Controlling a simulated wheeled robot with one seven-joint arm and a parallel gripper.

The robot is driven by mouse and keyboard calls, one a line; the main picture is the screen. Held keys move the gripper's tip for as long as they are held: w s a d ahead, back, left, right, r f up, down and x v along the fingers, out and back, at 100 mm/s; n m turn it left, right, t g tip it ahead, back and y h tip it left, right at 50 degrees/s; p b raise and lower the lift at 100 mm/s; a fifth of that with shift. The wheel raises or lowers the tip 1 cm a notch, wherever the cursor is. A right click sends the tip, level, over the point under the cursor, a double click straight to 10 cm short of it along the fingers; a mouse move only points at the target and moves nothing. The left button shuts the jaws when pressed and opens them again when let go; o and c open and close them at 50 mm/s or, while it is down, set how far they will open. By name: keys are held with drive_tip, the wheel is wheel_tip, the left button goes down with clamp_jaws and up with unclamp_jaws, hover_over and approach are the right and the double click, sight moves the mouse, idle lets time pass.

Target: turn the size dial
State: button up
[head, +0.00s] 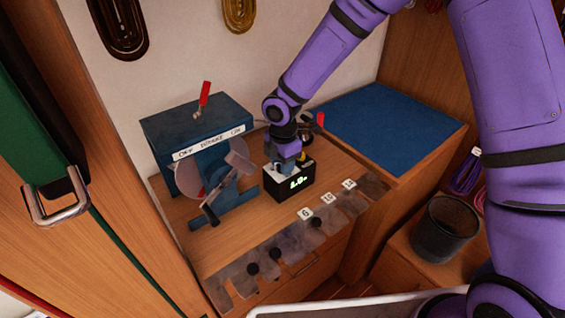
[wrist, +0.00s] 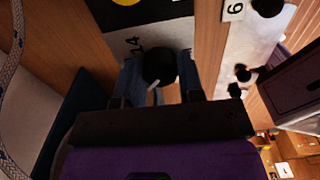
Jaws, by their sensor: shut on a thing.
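The size dial (wrist: 160,64) is a round black knob with a white pointer mark, on the pale top of a small black box (head: 291,192). The number 14 is printed beside the dial in the wrist view. The box front has a lit green display that I cannot read with certainty. My gripper (head: 287,160) points down onto the box top. In the wrist view my gripper (wrist: 158,78) has one finger on each side of the dial and is shut on it. In the head view the gripper hides the dial.
A blue machine (head: 198,135) with a red-handled lever and a crank stands left of the box. A blue mat (head: 385,130) lies to the right. A metal strip (head: 290,245) with black knobs and number tags runs along the front edge. A dark cup (head: 446,230) stands lower right.

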drive_tip(key=shift+n, duration=0.6)
drive_tip(key=o, duration=0.9)
wheel_tip(320, 180, up, 11)
drive_tip(key=shift+f, duration=0.1)
